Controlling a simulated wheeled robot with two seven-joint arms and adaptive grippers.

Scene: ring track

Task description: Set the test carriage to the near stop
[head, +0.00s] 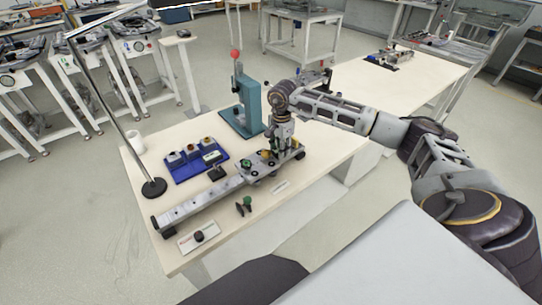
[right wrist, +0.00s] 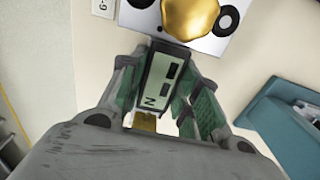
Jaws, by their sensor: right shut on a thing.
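A long grey track (head: 200,205) lies diagonally across the light table, with its far end under my right arm. My right gripper (head: 274,154) points down at that far end of the track. In the right wrist view its green-padded fingers (right wrist: 168,98) are shut on a narrow block (right wrist: 153,82) with a pale label marked N, which seems to be part of the carriage. A gold knob (right wrist: 190,16) on a white plate shows just beyond the block. In the head view the arm and gripper hide much of the held part. My left gripper is not in view.
A blue tray (head: 187,174) with several small parts stands behind the track. A teal press (head: 247,105) stands close to my right gripper, and a lamp base (head: 154,187) is near the left edge. A white plate (head: 184,245) with a black knob lies at the front.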

